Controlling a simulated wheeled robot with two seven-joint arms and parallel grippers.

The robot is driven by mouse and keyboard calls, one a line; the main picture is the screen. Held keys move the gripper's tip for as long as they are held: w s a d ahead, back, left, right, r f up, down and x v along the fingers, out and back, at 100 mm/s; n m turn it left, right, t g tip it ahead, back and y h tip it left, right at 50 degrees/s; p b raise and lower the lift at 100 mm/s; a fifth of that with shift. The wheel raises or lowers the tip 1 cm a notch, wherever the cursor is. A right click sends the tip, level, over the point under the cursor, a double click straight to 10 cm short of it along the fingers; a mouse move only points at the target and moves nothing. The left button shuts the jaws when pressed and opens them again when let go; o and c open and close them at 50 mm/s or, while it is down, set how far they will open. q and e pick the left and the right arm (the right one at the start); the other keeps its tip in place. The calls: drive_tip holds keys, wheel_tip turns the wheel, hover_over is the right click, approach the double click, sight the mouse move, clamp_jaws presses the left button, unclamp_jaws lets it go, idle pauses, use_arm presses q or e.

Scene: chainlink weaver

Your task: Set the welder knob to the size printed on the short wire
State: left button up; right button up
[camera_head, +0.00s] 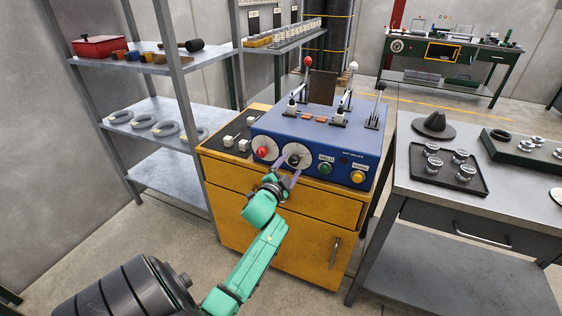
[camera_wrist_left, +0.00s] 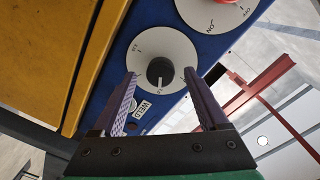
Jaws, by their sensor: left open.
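The blue welder (camera_head: 335,139) stands on a yellow cabinet. Its size knob is a black knob on a white dial (camera_head: 297,155). In the left wrist view the black knob (camera_wrist_left: 160,72) is in the middle of the white dial (camera_wrist_left: 168,47), whose printed numbers are too small to read surely. My left gripper (camera_head: 290,178) is open in front of the dial; in the left wrist view its fingers (camera_wrist_left: 160,77) stand on either side of the knob, with gaps visible. I cannot tell which wire is the short one; no printed wire size is legible. My right gripper is out of view.
A second dial with a red knob (camera_head: 263,152) is left of the size dial. Green (camera_head: 325,168) and yellow (camera_head: 357,177) buttons are to the right. Wire-like coils (camera_head: 144,121) lie on the left shelf. A grey table (camera_head: 462,205) stands close on the right.

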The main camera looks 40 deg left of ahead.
use_arm(q)
drive_tip(key=v, duration=1.3)
drive_tip(key=shift+b, duration=0.3)
